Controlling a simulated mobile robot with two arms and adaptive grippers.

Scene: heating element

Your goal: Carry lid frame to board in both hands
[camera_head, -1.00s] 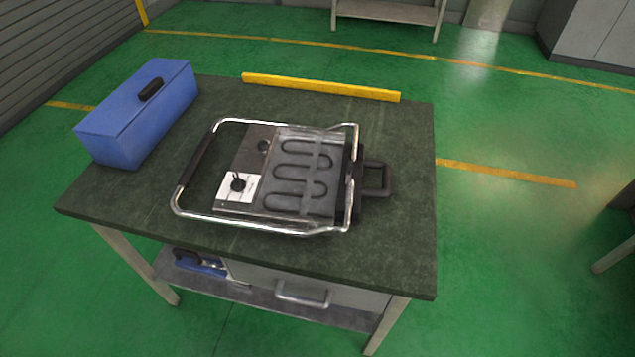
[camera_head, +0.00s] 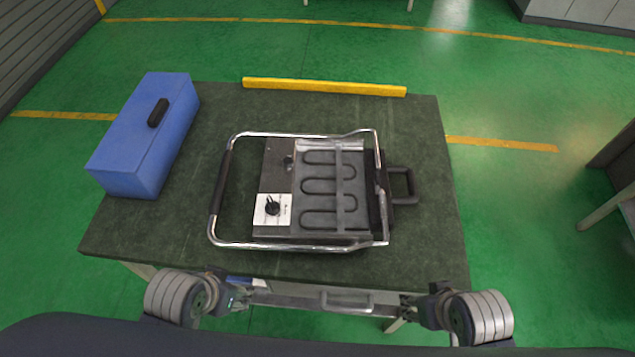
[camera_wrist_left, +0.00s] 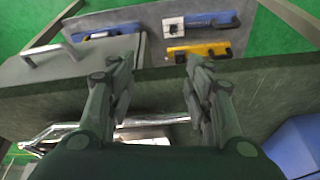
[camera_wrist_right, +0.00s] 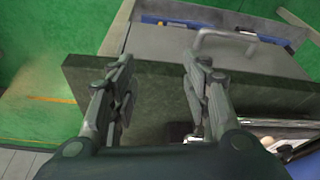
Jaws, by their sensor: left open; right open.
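The lid frame (camera_head: 217,190) is a chrome tube loop with a black grip on its left side. It lies around the heating unit on the dark bench top. The unit has a dark plate (camera_head: 273,170), a white dial panel and a looped heating element (camera_head: 330,187). I cannot tell which part is the board. My left gripper (camera_head: 240,298) is open and empty at the bench's front edge; it also shows in the left wrist view (camera_wrist_left: 158,75). My right gripper (camera_head: 408,304) is open and empty farther right along that edge, also in the right wrist view (camera_wrist_right: 160,75).
A blue box (camera_head: 135,150) with a black handle stands at the bench's left. A yellow bar (camera_head: 325,87) lies along the back edge. The bench top (camera_head: 425,230) is bare at the right.

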